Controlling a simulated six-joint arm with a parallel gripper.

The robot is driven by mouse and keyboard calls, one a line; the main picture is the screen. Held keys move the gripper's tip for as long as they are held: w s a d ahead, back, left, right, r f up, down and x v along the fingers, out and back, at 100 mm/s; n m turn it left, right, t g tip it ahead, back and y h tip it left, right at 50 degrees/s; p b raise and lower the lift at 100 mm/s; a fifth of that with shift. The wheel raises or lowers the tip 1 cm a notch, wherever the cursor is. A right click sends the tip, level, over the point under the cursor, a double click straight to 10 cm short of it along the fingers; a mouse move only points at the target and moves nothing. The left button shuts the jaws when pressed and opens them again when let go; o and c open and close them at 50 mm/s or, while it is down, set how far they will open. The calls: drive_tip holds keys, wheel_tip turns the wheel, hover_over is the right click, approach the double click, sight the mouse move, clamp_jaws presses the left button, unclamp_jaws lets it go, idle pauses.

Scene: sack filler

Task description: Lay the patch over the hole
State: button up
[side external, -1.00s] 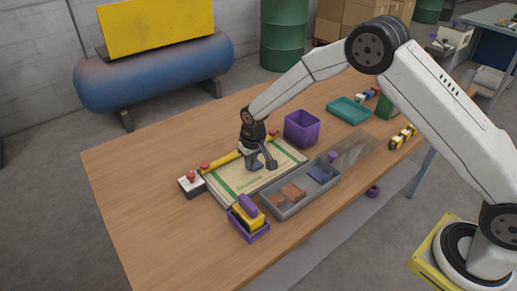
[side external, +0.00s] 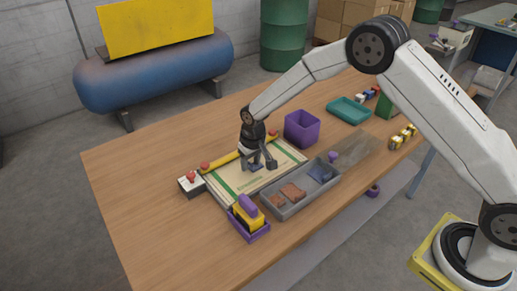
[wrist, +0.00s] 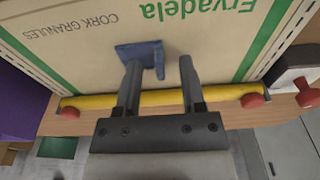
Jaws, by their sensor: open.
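The sack (side external: 235,181) lies flat on the table, pale tan with green stripes; its printed face also shows in the wrist view (wrist: 75,55). A small blue patch (wrist: 139,56) lies on the sack just beyond my fingertips, one corner appearing bent or folded. My gripper (wrist: 160,68) is open, its two fingers apart and pointing down at the sack near the patch. It also shows over the sack in the side view (side external: 258,163). No hole is visible; the patch and fingers hide part of the sack.
A yellow bar (side external: 222,159) with red knobs runs along the sack's far edge. A grey tray (side external: 287,211) holds brown and blue pieces at the near side. A purple bin (side external: 301,129), a teal tray (side external: 348,110) and a purple holder with a yellow block (side external: 249,224) stand around.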

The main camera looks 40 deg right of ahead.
wheel_tip(320, 180, up, 8)
drive_tip(key=shift+s+f, duration=0.25)
drive_tip(key=shift+s, duration=0.2)
drive_tip(key=shift+s+d, duration=0.1)
drive_tip(key=s+d+r, duration=0.1)
drive_tip(key=s+d, duration=0.1)
drive_tip(key=s, duration=0.6)
drive_tip(key=s+d+r, duration=0.2)
drive_tip(key=s+d, duration=0.1)
drive_tip(key=s, duration=0.5)
drive_tip(key=s+d+r+t, duration=0.1)
drive_tip(key=s+d, duration=0.2)
drive_tip(key=s, duration=0.5)
drive_tip(key=shift+s+r, duration=0.15)
drive_tip(key=shift+s, duration=0.2)
drive_tip(key=shift+d, duration=0.1)
